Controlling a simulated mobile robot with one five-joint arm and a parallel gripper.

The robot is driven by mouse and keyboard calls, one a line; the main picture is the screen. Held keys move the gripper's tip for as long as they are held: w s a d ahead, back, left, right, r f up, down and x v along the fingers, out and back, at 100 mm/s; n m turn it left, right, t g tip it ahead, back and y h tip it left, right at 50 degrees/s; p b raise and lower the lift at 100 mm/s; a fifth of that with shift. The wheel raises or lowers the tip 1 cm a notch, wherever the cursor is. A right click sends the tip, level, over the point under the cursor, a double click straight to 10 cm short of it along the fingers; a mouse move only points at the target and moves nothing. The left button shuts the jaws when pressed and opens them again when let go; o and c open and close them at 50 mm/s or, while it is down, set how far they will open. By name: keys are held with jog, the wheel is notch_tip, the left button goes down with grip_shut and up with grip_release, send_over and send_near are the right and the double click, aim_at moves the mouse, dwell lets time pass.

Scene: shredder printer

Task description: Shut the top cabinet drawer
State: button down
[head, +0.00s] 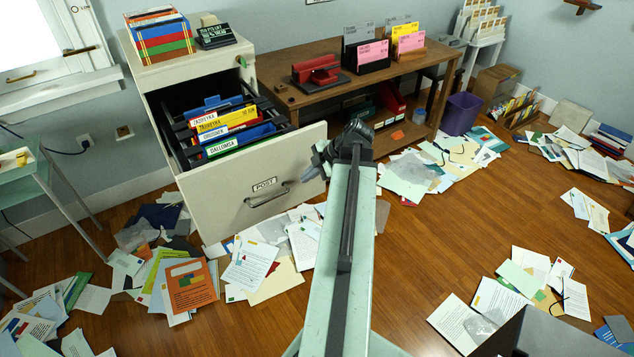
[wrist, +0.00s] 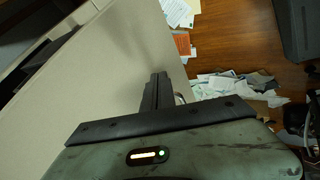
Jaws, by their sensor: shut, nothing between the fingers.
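The top cabinet drawer (head: 247,185) is pulled out of the cream cabinet (head: 190,62) in the head view. Its front has a POST label and a handle (head: 268,195). Hanging files with coloured tabs (head: 225,128) fill it. My gripper (head: 302,177) is shut and empty, at the right part of the drawer front, close to its face. I cannot tell if it touches. In the wrist view the shut fingers (wrist: 157,88) lie against or just before the pale drawer front (wrist: 115,70).
A wooden table (head: 345,76) with a red punch (head: 317,70) and card holders stands right of the cabinet. Loose papers (head: 182,283) lie around the drawer on the floor. A purple bin (head: 461,113) stands farther right. Bare floor (head: 440,225) lies right of my arm.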

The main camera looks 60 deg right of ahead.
jog(key=shift+w+d, duration=0.25)
jog(key=shift+w, duration=0.3)
